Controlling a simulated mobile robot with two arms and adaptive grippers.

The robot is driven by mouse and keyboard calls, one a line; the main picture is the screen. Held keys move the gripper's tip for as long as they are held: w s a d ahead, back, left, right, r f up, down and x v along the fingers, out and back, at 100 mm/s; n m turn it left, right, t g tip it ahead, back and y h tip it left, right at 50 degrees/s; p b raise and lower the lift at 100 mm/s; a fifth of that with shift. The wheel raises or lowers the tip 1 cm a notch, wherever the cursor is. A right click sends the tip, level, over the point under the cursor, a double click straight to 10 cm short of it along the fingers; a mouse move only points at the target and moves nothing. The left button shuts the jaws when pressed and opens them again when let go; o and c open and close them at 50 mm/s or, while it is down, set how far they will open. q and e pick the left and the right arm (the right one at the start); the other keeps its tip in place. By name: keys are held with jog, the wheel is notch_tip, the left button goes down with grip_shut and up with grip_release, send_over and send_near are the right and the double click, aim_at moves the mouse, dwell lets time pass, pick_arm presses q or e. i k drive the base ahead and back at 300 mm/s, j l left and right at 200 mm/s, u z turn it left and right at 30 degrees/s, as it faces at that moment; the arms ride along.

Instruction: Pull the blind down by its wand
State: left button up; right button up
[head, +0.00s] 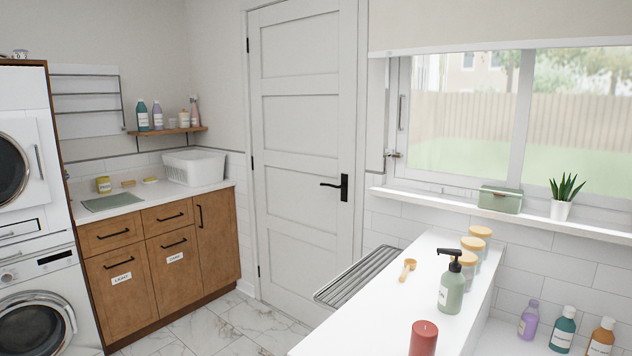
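The blind (500,24) is a cream panel across the top of the window at the upper right. Its straight lower edge hangs just over the top of the panes, and most of the glass (470,115) is uncovered. The top of the blind is cut off by the picture's edge. I cannot make out a wand hanging from it. A slim upright handle (402,112) shows on the left window frame, with a small dark fitting (391,154) below it. Neither of my grippers is in view.
The sill (520,216) holds a green box (500,199) and a potted plant (562,205). Below, a white counter (375,310) carries a pump bottle (451,285), lidded jars (469,262), a scoop and a red candle (423,338). A drying rack (356,276) juts out beside it. Floor shows left.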

aim_at(390, 34)
jog(key=i+j+u, duration=0.4)
jog(key=j, duration=0.15)
jog(key=i+j+u, duration=0.75)
jog(key=i, duration=0.25)
jog(key=i+z, duration=0.45)
jog(key=i, duration=0.15)
jog(key=i+j+z, duration=0.15)
jog(key=i+z, duration=0.3)
jog(key=i+l+z, duration=0.2)
jog(key=z, duration=0.25)
jog(key=i+z, duration=0.35)
jog(key=z, duration=0.15)
jog(key=i+z, duration=0.45)
jog(key=i+j+z, duration=0.15)
jog(key=z, duration=0.3)
